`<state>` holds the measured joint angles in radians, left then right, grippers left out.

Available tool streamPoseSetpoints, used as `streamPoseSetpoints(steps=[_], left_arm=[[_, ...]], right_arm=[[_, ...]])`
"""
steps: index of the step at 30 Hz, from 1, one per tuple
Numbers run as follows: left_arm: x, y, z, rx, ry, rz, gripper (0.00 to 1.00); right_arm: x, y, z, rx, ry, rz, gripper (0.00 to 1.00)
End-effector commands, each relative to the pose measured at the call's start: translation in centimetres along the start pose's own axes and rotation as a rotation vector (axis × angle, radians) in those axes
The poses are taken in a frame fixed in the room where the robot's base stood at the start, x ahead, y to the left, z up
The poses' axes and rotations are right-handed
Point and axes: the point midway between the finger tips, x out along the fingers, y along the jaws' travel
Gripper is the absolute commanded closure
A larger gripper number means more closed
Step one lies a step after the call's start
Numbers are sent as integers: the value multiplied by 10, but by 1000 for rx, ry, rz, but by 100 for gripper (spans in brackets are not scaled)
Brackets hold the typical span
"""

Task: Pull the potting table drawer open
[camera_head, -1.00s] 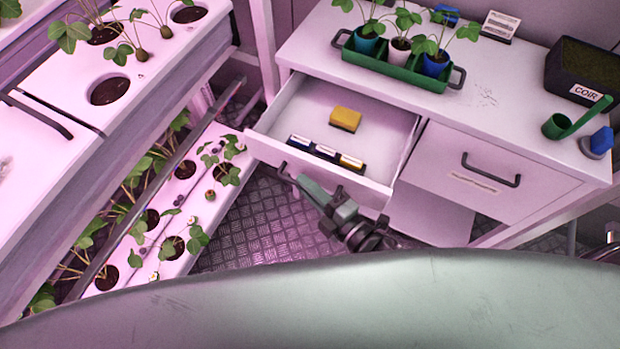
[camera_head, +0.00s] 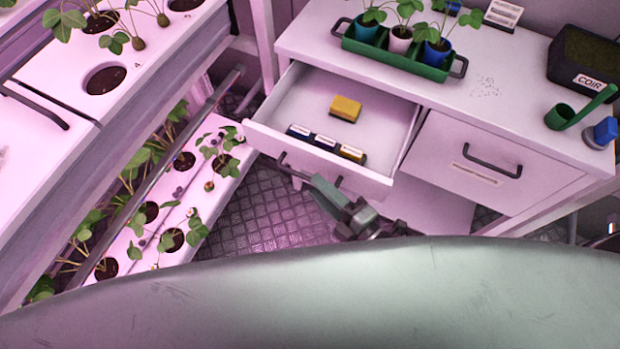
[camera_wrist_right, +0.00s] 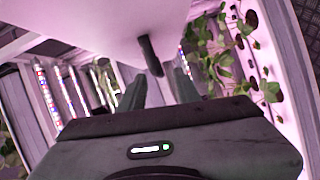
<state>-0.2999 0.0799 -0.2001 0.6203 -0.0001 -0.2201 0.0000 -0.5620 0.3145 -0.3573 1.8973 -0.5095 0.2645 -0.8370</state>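The potting table (camera_head: 510,100) is white with two drawers. Its left drawer (camera_head: 290,95) is pulled well out, showing a yellow sponge and several small labelled boxes inside. My right gripper (camera_head: 318,183) is just in front of and below that drawer's front. In the right wrist view, its two dark fingers (camera_wrist_right: 160,78) are spread with a gap between them. The dark drawer handle (camera_wrist_right: 150,55) lies just beyond the fingertips and looks free of them. My left gripper is not in view.
The right drawer (camera_head: 470,165) is shut. A green tray (camera_head: 400,58) of potted seedlings, a coir box (camera_head: 585,65) and a green scoop (camera_head: 560,118) stand on the tabletop. Plant racks (camera_head: 130,75) line the left. Metal floor (camera_head: 260,220) shows between them and the table.

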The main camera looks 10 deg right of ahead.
Motion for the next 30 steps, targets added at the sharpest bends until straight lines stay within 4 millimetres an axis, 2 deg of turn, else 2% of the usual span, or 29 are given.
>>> streamPoseSetpoints(steps=[3,9,30], left_arm=[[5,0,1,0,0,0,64],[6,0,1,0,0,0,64],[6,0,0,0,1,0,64]], right_arm=[[-19,-2,0,1,-1,-2,67],[-32,0,0,0,0,-1,67],[-32,0,0,0,-1,0,67]])
